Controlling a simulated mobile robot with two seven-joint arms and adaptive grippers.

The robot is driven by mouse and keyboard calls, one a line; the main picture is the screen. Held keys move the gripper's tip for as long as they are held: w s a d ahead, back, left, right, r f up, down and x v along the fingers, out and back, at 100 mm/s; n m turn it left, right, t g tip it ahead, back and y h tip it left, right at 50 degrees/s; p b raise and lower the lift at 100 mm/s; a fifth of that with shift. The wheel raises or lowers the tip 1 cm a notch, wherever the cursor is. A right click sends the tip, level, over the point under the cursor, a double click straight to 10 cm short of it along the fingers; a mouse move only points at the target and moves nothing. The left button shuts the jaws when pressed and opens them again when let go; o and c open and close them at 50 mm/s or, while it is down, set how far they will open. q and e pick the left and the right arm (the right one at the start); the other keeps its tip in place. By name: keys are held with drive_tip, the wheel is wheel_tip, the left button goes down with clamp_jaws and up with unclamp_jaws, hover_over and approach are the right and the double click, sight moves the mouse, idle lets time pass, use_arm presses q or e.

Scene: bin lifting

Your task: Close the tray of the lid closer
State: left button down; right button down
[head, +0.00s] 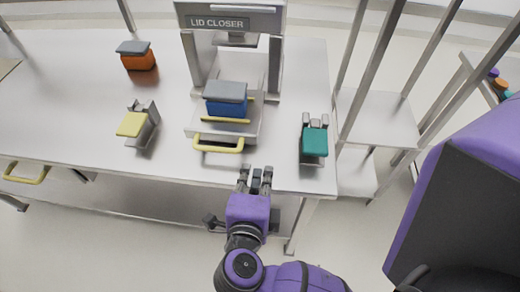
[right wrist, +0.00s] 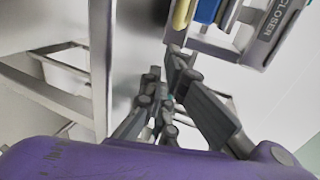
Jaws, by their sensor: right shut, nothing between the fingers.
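The lid closer (head: 232,22) is a grey press frame standing on the table. Its tray (head: 254,128) sticks out of the front, with a yellow handle (head: 218,147) along its near edge. A blue bin with a grey lid on top (head: 226,98) sits on the tray, in front of the press head. My right gripper (head: 255,178) is shut and empty near the table's front edge, just in front of and to the right of the handle, not touching it. In the right wrist view the fingers (right wrist: 165,95) point ahead, with the yellow handle (right wrist: 181,14) near the top. My left gripper is out of view.
An orange bin with a grey lid (head: 138,60) stands at the back left. A small stand with a yellow top (head: 132,124) is left of the tray; one with a teal top (head: 315,142) is right. Metal posts (head: 378,60) rise beyond the table's right edge.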

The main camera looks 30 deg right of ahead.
drive_tip(key=x, duration=0.5)
drive_tip(key=r+p+x, duration=0.1)
drive_tip(key=x, duration=0.1)
drive_tip(key=shift+w+d, duration=0.25)
drive_tip(key=shift+w, duration=0.1)
